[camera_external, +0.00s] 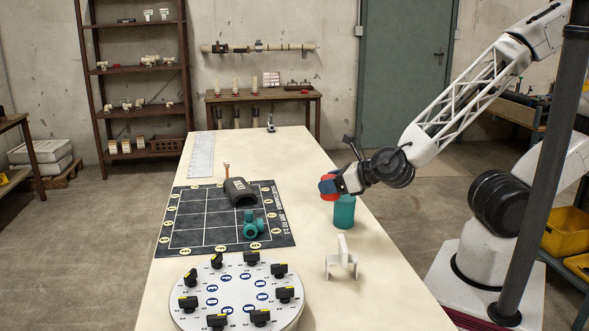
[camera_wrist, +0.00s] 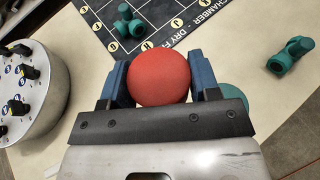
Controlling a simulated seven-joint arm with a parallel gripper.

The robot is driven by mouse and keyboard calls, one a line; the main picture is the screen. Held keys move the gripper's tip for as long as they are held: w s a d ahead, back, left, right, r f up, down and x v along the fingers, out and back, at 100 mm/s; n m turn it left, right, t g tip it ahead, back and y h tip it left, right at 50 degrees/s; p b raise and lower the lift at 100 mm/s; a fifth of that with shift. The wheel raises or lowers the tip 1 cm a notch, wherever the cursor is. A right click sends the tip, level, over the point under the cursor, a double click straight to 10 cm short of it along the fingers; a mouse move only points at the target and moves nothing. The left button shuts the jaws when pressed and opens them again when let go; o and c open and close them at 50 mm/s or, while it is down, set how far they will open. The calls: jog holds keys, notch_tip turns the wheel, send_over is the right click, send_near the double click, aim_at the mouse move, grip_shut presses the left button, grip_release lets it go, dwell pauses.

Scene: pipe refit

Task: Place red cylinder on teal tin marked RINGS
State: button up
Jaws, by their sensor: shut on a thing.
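The red cylinder (camera_external: 328,195) is held between the blue fingers of my gripper (camera_external: 329,187). In the wrist view its round red face (camera_wrist: 160,77) fills the gap between both fingers (camera_wrist: 160,80). The teal tin (camera_external: 344,213) stands upright on the table, just below and to the right of the gripper in the external view. In the wrist view, part of a teal round top (camera_wrist: 236,97) shows beyond the right finger, so the cylinder looks off to one side of it. The RINGS marking is not legible.
A black mat (camera_external: 180,222) holds a teal pipe fitting (camera_external: 254,228) and a dark half-pipe (camera_external: 239,190). A round dial plate (camera_external: 235,300) and a white bracket (camera_external: 341,262) stand nearer the camera. Another teal fitting (camera_wrist: 290,54) lies on the table in the wrist view.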

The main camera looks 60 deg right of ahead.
jog(key=s+d+r, duration=0.2)
jog(key=s+d, duration=1.1)
jog(key=s, duration=0.3)
jog(key=shift+r, duration=0.2)
jog(key=shift+w+a+f, duration=0.1)
jog(key=shift+w+a, duration=0.1)
jog(key=shift+w, duration=0.5)
jog(key=shift+w+a+f, duration=0.1)
jog(key=shift+w+a, duration=0.1)
jog(key=shift+w, duration=0.5)
dwell(0.5)
send_over(345, 197)
jog(key=shift+f, duration=0.55)
dwell(0.3)
jog(key=shift+f, duration=1.75)
jog(key=shift+f, duration=0.15)
